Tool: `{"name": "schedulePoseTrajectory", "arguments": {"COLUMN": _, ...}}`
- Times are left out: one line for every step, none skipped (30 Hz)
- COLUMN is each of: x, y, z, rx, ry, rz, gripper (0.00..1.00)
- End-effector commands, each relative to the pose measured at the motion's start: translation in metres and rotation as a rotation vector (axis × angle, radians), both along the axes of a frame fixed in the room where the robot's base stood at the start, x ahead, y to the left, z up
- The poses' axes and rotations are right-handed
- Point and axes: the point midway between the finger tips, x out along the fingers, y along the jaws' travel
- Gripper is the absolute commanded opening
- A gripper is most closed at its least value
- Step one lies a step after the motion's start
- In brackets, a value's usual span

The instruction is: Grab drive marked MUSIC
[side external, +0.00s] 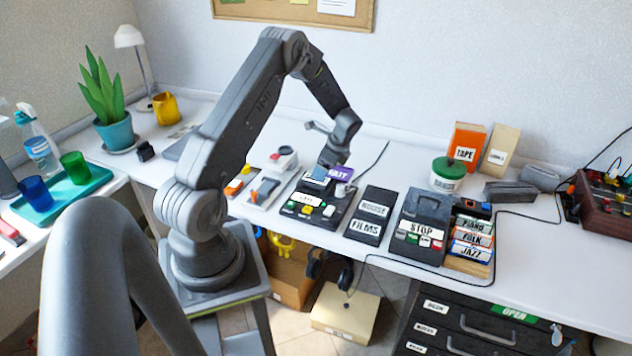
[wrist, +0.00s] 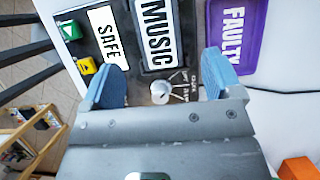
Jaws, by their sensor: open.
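The drive marked MUSIC (wrist: 155,30) shows at the top middle of the wrist view, with black letters on a white label and a dark edge. It sits at a dark deck (wrist: 190,45) that also bears a white SAFE label (wrist: 108,37). My gripper (wrist: 164,78) is open, its blue-padded fingers apart and nothing between them. The fingers are just short of the MUSIC label, one toward each side. In the side external view my gripper (side external: 330,160) is low over the deck (side external: 308,212), and the MUSIC label cannot be read there.
A purple FAULTY piece (wrist: 235,30) lies close to my right finger. A silver knob (wrist: 160,91) shows between the fingers. To the right stand a NOISE and FILMS rack (side external: 369,214), a STOP deck (side external: 421,226), a FOLK and JAZZ stack (side external: 470,240) and a green-lidded tub (side external: 447,174).

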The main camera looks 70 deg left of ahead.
Motion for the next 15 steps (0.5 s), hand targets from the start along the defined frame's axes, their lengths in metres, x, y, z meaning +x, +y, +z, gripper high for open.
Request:
{"name": "schedulePoseTrajectory", "arguments": {"x": -0.001, "y": 0.001, "z": -0.002, "rx": 0.001, "ry": -0.001, "rz": 0.001, "gripper": 0.85}}
{"name": "schedulePoseTrajectory", "arguments": {"x": -0.001, "y": 0.001, "z": -0.004, "rx": 0.0, "ry": -0.002, "rz": 0.001, "gripper": 0.85}}
{"name": "schedulePoseTrajectory", "arguments": {"x": -0.002, "y": 0.002, "z": -0.007, "rx": 0.0, "ry": -0.001, "rz": 0.001, "gripper": 0.85}}
{"name": "schedulePoseTrajectory", "arguments": {"x": -0.004, "y": 0.003, "z": -0.01, "rx": 0.0, "ry": 0.0, "rz": 0.001, "gripper": 0.85}}
{"name": "schedulePoseTrajectory", "arguments": {"x": -0.006, "y": 0.004, "z": -0.014, "rx": -0.001, "ry": 0.001, "rz": 0.002, "gripper": 0.85}}
{"name": "schedulePoseTrajectory", "arguments": {"x": -0.008, "y": 0.006, "z": -0.019, "rx": -0.002, "ry": 0.002, "rz": 0.002, "gripper": 0.85}}
{"name": "schedulePoseTrajectory", "arguments": {"x": -0.01, "y": 0.008, "z": -0.023, "rx": -0.001, "ry": 0.001, "rz": 0.002, "gripper": 0.85}}
{"name": "schedulePoseTrajectory", "arguments": {"x": -0.011, "y": 0.009, "z": -0.028, "rx": -0.001, "ry": 0.001, "rz": 0.001, "gripper": 0.85}}
{"name": "schedulePoseTrajectory", "arguments": {"x": -0.013, "y": 0.01, "z": -0.033, "rx": -0.002, "ry": 0.002, "rz": 0.001, "gripper": 0.85}}
{"name": "schedulePoseTrajectory", "arguments": {"x": -0.014, "y": 0.012, "z": -0.036, "rx": -0.001, "ry": 0.0, "rz": 0.0, "gripper": 0.85}}
{"name": "schedulePoseTrajectory", "arguments": {"x": -0.015, "y": 0.013, "z": -0.04, "rx": -0.001, "ry": 0.0, "rz": 0.0, "gripper": 0.85}}
{"name": "schedulePoseTrajectory", "arguments": {"x": -0.016, "y": 0.014, "z": -0.044, "rx": -0.001, "ry": -0.001, "rz": 0.0, "gripper": 0.85}}
{"name": "schedulePoseTrajectory", "arguments": {"x": -0.016, "y": 0.014, "z": -0.045, "rx": 0.0, "ry": -0.001, "rz": 0.001, "gripper": 0.85}}
{"name": "schedulePoseTrajectory", "arguments": {"x": -0.017, "y": 0.015, "z": -0.047, "rx": 0.0, "ry": -0.002, "rz": 0.001, "gripper": 0.85}}
{"name": "schedulePoseTrajectory", "arguments": {"x": -0.017, "y": 0.016, "z": -0.048, "rx": 0.0, "ry": -0.002, "rz": 0.001, "gripper": 0.85}}
